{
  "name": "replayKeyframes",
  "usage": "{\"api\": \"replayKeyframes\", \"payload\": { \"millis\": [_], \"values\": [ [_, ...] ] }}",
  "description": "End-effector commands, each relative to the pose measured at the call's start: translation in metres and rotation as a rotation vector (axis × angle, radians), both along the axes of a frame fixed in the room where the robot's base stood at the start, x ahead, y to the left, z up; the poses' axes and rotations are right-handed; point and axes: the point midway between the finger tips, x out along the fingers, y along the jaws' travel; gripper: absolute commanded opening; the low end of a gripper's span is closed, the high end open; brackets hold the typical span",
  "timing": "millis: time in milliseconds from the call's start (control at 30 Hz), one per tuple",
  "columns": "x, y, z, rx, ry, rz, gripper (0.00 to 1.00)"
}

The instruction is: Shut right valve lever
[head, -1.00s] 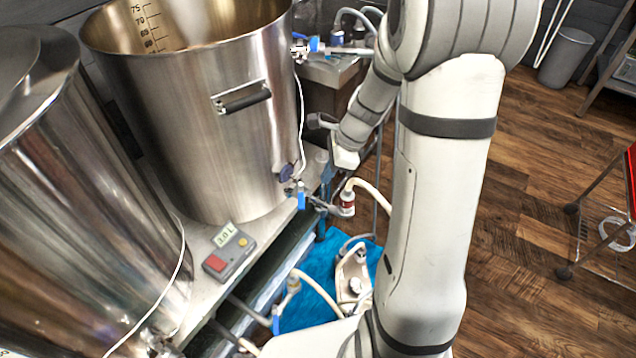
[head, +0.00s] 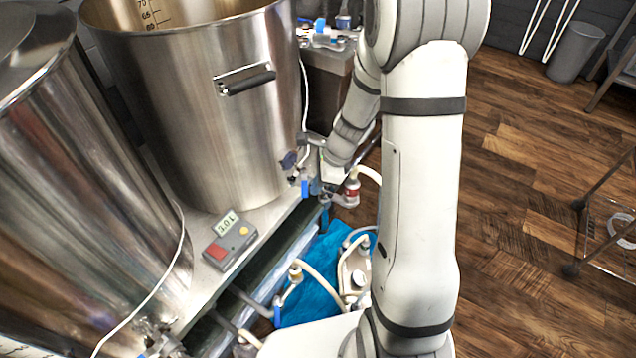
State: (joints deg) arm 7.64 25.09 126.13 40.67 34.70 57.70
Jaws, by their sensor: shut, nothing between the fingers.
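The right kettle (head: 205,110) is a large steel pot with a dark side handle. Its valve sits low on the right side, by a round dark dial (head: 289,160). The blue valve lever (head: 305,189) hangs down there. My gripper (head: 316,187) is shut and empty, just right of the lever and close to it. I cannot tell whether they touch. My white wrist hides part of the valve and the pipe behind it. A hose fitting with a red band (head: 352,188) is beside the gripper on the right.
A second steel kettle (head: 80,190) fills the left. A grey box with a red button (head: 230,243) lies on the bench between the kettles. Below are a blue mat (head: 312,290), a pump (head: 354,272) and hoses. Wooden floor (head: 520,170) is open at right, with a cart frame (head: 590,235).

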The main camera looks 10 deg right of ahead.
Motion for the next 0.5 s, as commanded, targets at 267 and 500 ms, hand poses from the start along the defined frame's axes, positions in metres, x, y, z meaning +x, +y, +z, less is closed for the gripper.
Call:
{"api": "replayKeyframes", "payload": {
  "millis": [267,500],
  "values": [
    [-0.0011,0.0033,0.0006,0.000,-0.001,-0.039,0.00],
    [-0.0014,0.0060,0.0005,0.000,0.000,-0.074,0.00]
  ]
}}
